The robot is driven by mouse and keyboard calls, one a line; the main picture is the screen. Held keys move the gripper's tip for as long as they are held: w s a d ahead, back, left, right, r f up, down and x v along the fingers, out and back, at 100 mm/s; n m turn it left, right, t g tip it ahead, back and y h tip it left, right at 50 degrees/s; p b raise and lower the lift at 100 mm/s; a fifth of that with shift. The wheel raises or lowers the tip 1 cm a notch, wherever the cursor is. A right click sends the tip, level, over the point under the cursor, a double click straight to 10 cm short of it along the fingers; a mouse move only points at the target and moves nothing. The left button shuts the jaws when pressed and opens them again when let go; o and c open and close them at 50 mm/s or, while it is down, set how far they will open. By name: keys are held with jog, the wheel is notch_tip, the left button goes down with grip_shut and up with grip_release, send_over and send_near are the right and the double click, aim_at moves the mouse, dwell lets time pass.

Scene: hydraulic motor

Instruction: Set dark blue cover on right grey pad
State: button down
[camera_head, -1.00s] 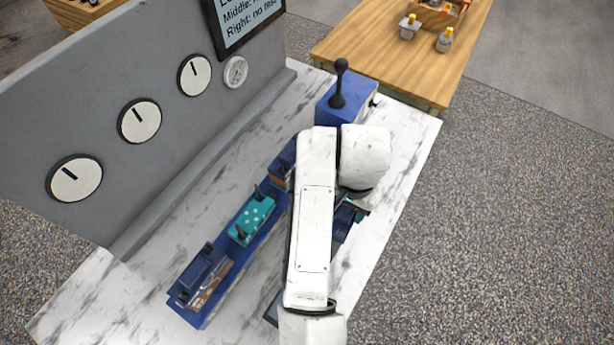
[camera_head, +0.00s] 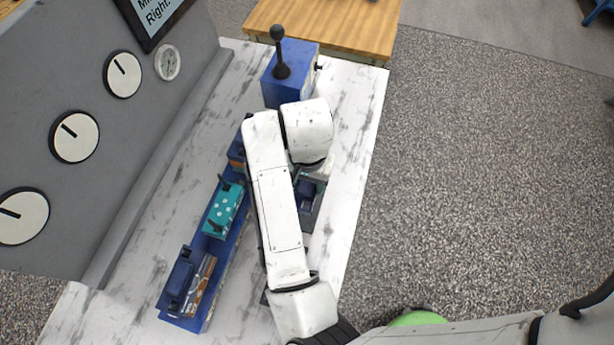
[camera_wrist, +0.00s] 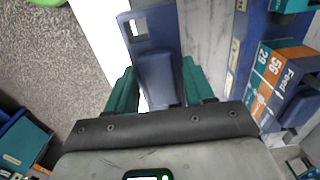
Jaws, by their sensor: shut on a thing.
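The dark blue cover (camera_wrist: 155,75) is a block with a flat plate that has a square hole, seen between my green fingertips in the wrist view. My gripper (camera_wrist: 159,68) is shut on it. In the head view the cover (camera_head: 306,190) shows just right of my arm, low over the right side of the bench. A dark grey patch, likely the right grey pad (camera_head: 318,207), shows beside and under it. My arm hides much of this, and I cannot tell whether the cover touches the pad.
A blue rail (camera_head: 228,252) left of my arm carries a teal unit (camera_head: 224,207), a dark blue and brown unit (camera_head: 190,282) and an orange labelled unit (camera_wrist: 270,80). A blue box with a black lever (camera_head: 281,65) stands at the back. A grey dial panel (camera_head: 90,95) borders the left.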

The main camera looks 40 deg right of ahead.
jog(key=shift+f+b, duration=3)
jog(key=shift+f, duration=0.9)
jog(key=shift+f+b, duration=0.45)
jog(key=shift+f, duration=0.15)
jog(key=shift+c, duration=1.6)
grip_release()
